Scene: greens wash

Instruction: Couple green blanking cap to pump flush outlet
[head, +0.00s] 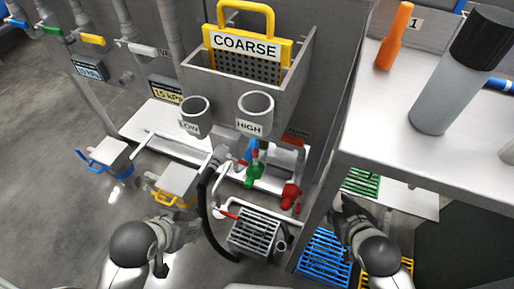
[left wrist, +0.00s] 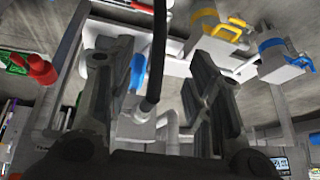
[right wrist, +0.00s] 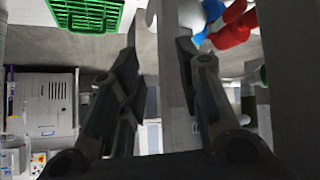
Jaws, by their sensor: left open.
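A green fitting (head: 254,173), which looks like the green cap, is near the white pipework below the HIGH cup in the head view. A red fitting (head: 290,196) is to its right; it also shows in the right wrist view (right wrist: 233,27). I cannot tell which pipe end is the pump flush outlet. My left gripper (head: 190,229) is open and empty, left of the pipework; in the left wrist view a black hose (left wrist: 157,60) shows between its fingers. My right gripper (head: 347,208) is open and empty beside the bench, right of the red fitting.
A grey drain grate (head: 254,232) and a blue crate (head: 325,258) are low in front. A green crate (head: 361,182) is under the bench (head: 385,120). A yellow-handled box (head: 177,184) and a blue-handled box (head: 105,155) stand left. Open floor lies further left.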

